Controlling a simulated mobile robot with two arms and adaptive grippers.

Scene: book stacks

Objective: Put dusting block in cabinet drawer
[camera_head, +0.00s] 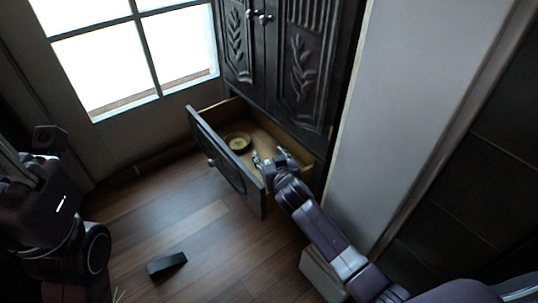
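The cabinet drawer (228,158) is pulled open at the foot of a dark carved cabinet (290,60). A round yellowish dish (237,141) lies inside it, towards the left end. My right gripper (270,160) is over the right part of the drawer, its fingers apart, with nothing visible between them. A dark, wedge-like block (166,265) lies on the floor in front of the drawer, apart from both arms; I cannot tell for certain that it is the dusting block. My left arm shows at the left edge, but its fingers cannot be made out.
The cabinet's upper doors with round knobs are shut. A bright window (130,50) is at the back left. A pale wall panel (400,110) stands right of the cabinet, near my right arm. The wooden floor (190,220) before the drawer is mostly clear.

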